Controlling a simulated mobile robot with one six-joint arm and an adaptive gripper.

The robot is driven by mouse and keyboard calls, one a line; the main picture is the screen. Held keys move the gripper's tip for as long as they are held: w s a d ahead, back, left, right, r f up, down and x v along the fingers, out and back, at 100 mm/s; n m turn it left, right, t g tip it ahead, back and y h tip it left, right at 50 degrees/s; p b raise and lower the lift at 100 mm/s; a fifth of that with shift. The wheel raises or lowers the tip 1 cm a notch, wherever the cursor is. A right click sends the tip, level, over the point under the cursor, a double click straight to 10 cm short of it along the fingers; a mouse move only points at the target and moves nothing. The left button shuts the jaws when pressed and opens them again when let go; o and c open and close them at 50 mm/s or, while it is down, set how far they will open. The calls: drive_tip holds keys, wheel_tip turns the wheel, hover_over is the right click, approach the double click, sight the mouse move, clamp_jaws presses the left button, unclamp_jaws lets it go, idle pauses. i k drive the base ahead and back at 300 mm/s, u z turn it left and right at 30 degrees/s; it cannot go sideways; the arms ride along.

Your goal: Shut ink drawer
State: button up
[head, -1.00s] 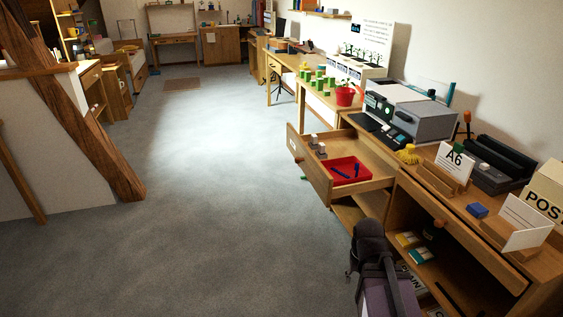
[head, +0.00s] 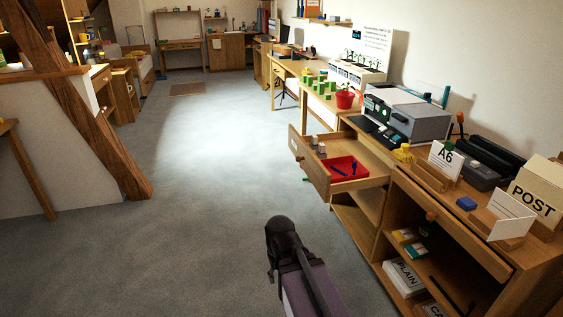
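The ink drawer (head: 318,175) is pulled out of the wooden cabinet on the right in the head view. I cannot make out my gripper's fingers.
The cabinet's open shelves (head: 407,238) hold packs and boxes. A card marked A6 (head: 444,160) and a POST box (head: 537,193) stand on top. A timber brace (head: 85,110) leans at the left. The grey floor (head: 190,215) between is clear.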

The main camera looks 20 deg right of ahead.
sight(374, 169)
drive_tip(key=u, duration=0.65)
drive_tip(key=k, duration=1.45)
drive_tip(key=z, duration=1.1)
drive_tip(key=i, duration=1.85)
drive_tip(key=u, duration=0.2)
